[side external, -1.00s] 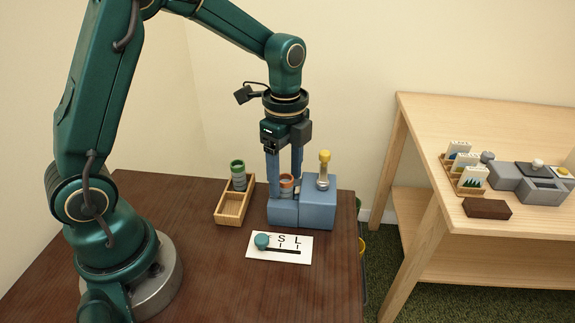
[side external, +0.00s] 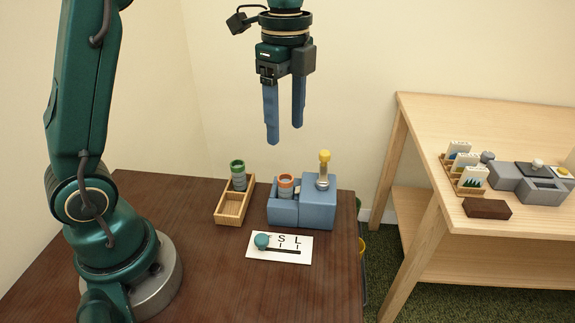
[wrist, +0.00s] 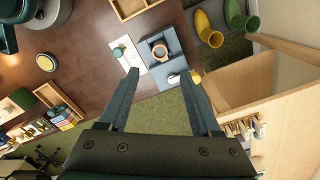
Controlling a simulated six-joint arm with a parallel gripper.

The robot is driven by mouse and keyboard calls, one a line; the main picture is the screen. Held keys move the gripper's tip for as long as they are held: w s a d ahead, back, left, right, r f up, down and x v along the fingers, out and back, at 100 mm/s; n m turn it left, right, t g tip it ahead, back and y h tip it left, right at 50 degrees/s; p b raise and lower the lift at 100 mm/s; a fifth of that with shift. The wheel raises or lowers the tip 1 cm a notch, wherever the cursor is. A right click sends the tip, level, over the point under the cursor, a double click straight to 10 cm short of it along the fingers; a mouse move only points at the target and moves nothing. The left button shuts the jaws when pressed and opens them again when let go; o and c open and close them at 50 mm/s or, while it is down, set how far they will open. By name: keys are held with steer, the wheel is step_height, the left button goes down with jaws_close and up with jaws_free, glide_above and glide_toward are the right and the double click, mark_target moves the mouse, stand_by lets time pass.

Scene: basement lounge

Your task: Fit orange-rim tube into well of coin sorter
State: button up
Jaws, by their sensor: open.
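The orange-rim tube (side external: 286,184) stands upright in the left, lower part of the blue coin sorter (side external: 318,212), with its orange rim showing above the sorter's walls. From above it shows as a round orange ring (wrist: 159,49) inside the sorter. A yellow-capped clear piece (side external: 324,168) stands on the sorter's taller right block. My gripper (side external: 285,138) is open and empty, well above the sorter, with its fingers pointing down and nothing between them. In the wrist view, my fingertips (wrist: 158,72) frame the area just beside the sorter. How deep the tube sits is hidden.
A wooden tray (side external: 231,208) holding a green-rim tube (side external: 238,175) stands left of the sorter. A white card (side external: 280,247) marked S and L, with a teal knob, lies in front. A light wood bench (side external: 430,220) stands right, past a gap. The brown table's front is clear.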

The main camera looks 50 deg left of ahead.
steer(key=s+d+f+n+t, duration=0.2)
steer(key=s+n+t, duration=0.3)
steer(key=s+n, duration=0.8)
steer(key=shift+n+t, duration=0.3)
steer(key=shift+n, duration=0.7)
